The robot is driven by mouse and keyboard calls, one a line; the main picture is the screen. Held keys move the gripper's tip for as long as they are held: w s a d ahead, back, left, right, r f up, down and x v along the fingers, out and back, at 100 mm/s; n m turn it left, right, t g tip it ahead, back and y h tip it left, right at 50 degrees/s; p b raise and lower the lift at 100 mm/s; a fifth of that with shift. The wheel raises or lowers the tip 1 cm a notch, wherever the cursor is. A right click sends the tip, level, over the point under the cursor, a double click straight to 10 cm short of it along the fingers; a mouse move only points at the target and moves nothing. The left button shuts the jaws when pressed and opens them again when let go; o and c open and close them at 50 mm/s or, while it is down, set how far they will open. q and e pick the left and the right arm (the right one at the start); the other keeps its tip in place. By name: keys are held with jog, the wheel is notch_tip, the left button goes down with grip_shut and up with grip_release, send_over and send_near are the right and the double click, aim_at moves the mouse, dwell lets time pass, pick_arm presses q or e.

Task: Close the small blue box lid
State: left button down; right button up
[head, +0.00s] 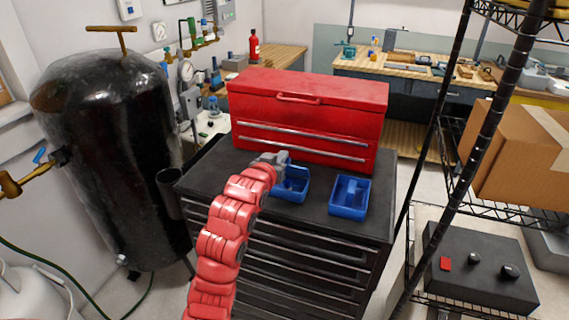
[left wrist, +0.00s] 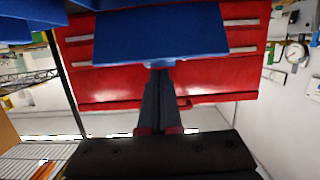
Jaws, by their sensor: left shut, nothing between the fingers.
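Two small blue boxes stand on top of the black tool cabinet. The left blue box (head: 293,184) is partly hidden by my left gripper (head: 283,158), which is at its back left. The right blue box (head: 350,198) is open at the top. In the left wrist view, a flat blue panel (left wrist: 160,33) lies just beyond the fingertips of my left gripper (left wrist: 158,66). The fingers are together with nothing between them. I cannot tell whether the tips touch the panel, or whether it is the lid or a wall. My right gripper is not in view.
A red toolbox (head: 308,110) stands close behind the boxes on the black cabinet (head: 235,165). A large black tank (head: 110,160) is at the left. A wire shelf with a cardboard box (head: 515,155) is at the right. The cabinet top is clear between the two boxes.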

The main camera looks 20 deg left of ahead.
pick_arm(q)
jog(key=s+f+t+b, duration=0.1)
jog(key=t+b, duration=0.1)
jog(key=s+f+t+b, duration=0.1)
jog(key=f+t+b, duration=0.1)
jog(key=b, duration=0.1)
jog(key=s+f+t+b, duration=0.1)
jog(key=t+b, duration=0.1)
jog(key=b, duration=0.1)
jog(key=shift+s+a+f, duration=0.1)
jog(key=shift+s+f, duration=0.05)
jog(key=shift+s, duration=0.3)
jog(key=shift+s+f+b, duration=0.4)
jog(key=shift+f+b, duration=0.05)
jog(key=shift+b, duration=0.2)
jog(key=shift+f, duration=0.1)
